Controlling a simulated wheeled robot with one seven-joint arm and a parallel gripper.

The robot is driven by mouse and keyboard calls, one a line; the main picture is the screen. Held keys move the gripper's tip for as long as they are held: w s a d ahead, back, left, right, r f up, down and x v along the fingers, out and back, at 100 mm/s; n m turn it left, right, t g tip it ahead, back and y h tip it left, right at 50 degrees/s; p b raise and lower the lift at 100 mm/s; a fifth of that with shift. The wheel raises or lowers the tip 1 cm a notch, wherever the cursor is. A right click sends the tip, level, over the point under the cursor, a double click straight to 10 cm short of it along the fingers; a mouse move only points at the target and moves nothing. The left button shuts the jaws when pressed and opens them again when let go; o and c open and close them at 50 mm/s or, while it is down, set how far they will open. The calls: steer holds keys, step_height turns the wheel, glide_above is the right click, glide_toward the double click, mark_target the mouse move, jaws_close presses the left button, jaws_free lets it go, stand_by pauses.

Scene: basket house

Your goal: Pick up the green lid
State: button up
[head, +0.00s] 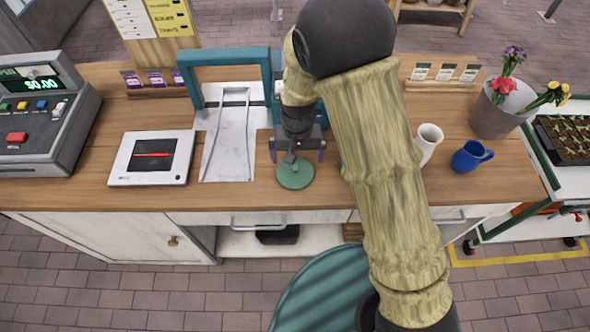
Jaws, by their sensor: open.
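The green lid (295,174) is a small round disc with a knob on top, lying on the wooden counter near its front edge. My gripper (297,158) is open and points down above the lid's far part. Its two fingers are spread to the left and right of the knob. I cannot tell whether a finger touches the lid. My arm hides the counter to the right of the lid.
A white scanner (152,158) and a teal-framed stand (228,130) are left of the lid. A cash register (42,112) is at far left. A white mug (428,142), blue mug (469,156) and flower pot (494,115) stand right of my arm. The counter's front edge is close.

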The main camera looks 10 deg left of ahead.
mark_target(295, 167)
steer(key=shift+f, duration=0.1)
steer(key=shift+s+a+f+p, duration=0.1)
steer(key=shift+s+f+p, duration=0.05)
steer(key=shift+f+p, duration=0.3)
steer(key=shift+a+f+p, duration=0.2)
steer(key=shift+f+p, duration=0.25)
steer(key=shift+f, duration=1.65)
steer(key=shift+s+d, duration=0.1)
steer(key=shift+s, duration=0.1)
jaws_close()
